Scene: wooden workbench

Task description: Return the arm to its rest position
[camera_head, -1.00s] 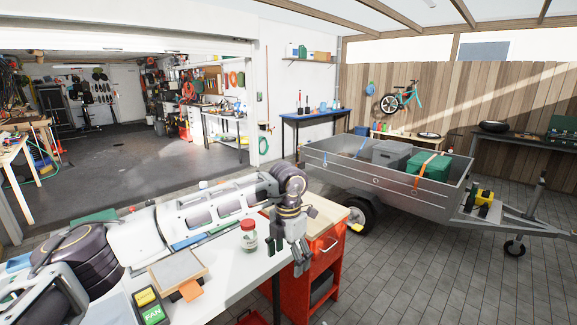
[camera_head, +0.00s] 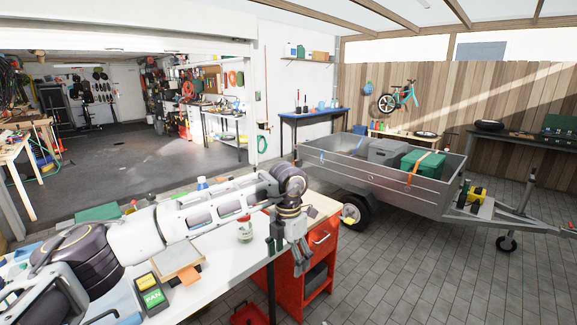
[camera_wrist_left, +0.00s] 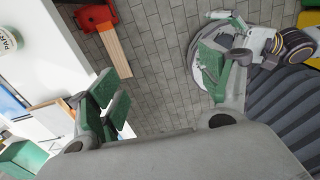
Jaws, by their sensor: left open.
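My left arm reaches from the left over the white workbench (camera_head: 225,262). Its gripper (camera_head: 287,250) hangs down past the bench's right end, in front of the red drawer cabinet (camera_head: 318,262). In the left wrist view the gripper (camera_wrist_left: 168,72) has its green-padded fingers wide apart. Only paved floor shows between them, so it is open and empty. A dark joint with a gold ring (camera_wrist_left: 297,48), part of my own body, shows at the right of that view.
A jar (camera_head: 244,229), a wood-edged block (camera_head: 178,262) and a yellow-green box labelled FAN (camera_head: 151,292) are on the bench near my arm. A red bin (camera_head: 248,315) is on the floor. A grey trailer (camera_head: 425,195) stands beyond.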

